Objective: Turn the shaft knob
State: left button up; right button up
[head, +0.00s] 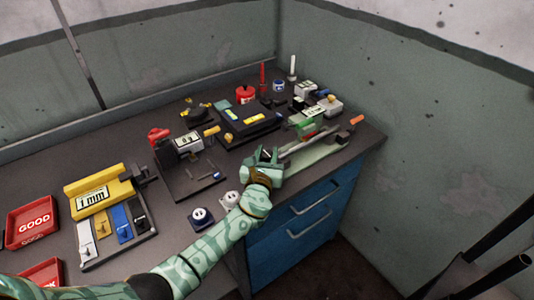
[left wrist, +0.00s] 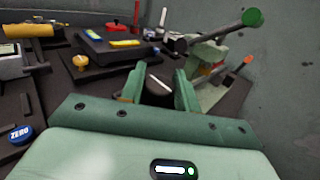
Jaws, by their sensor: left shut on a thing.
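My left gripper (head: 267,156) is at the front right of the bench, at the left end of a grey shaft (head: 312,136) on a pale green base. In the left wrist view its two green fingers stand on either side of a dark knob (left wrist: 159,84) with a pale line on it. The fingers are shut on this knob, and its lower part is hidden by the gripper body. A grey bar with a green end (left wrist: 252,17) rises behind it to the right. My right gripper is in neither view.
A black device with a yellow label (head: 254,118) lies just behind my left gripper. A gauge stand (head: 187,143) is to its left. Red trays (head: 33,222) are far left. The wall closes the right side.

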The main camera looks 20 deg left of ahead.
pick_arm(q)
jog(key=shift+r, duration=0.1)
jog(key=o, duration=1)
jog(key=shift+c, duration=0.2)
jog(key=s+d+p, duration=0.2)
jog(key=s, duration=1.4)
jog(key=shift+s, duration=0.15)
